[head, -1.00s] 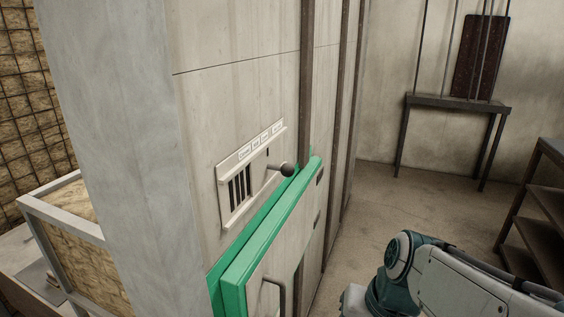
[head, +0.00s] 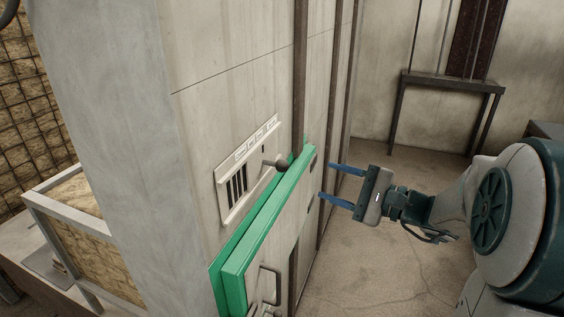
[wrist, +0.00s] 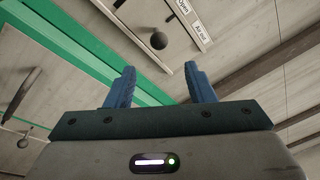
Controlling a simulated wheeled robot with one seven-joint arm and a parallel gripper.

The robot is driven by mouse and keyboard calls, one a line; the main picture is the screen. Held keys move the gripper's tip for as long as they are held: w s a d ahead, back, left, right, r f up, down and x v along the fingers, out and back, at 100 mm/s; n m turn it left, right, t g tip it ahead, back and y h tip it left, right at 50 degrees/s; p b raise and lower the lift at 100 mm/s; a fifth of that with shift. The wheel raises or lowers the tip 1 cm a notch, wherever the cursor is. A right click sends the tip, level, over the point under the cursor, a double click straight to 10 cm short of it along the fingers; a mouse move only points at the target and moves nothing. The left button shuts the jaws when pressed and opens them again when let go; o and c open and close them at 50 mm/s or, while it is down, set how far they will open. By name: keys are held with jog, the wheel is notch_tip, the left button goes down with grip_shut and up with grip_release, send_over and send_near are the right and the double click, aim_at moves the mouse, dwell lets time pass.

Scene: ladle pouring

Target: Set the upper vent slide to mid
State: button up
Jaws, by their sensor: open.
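The upper vent (head: 233,190) is a pale plate on the wall above the green-edged door, with dark slots at its left and a row of small labels along its top. Its slide knob (head: 281,163) is a dark ball on a short stem, at the right part of the plate. The knob also shows in the wrist view (wrist: 158,41), ahead of and between the fingers. Label text there reads "Open" and "Air out". My gripper (head: 327,181) has two blue fingers, spread apart and empty. It is right of the knob, apart from it, pointing toward the wall.
The green-edged door (head: 262,225) with a bar handle (head: 268,290) stands just below the vent. A dark vertical rail (head: 299,80) runs up the wall right of the vent. A narrow table (head: 450,83) stands at the back; floor between is clear.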

aim_at(282, 164)
jog(key=p+x, duration=0.3)
jog(key=x, duration=1)
jog(key=shift+a+p, duration=0.1)
jog(key=shift+p, duration=0.25)
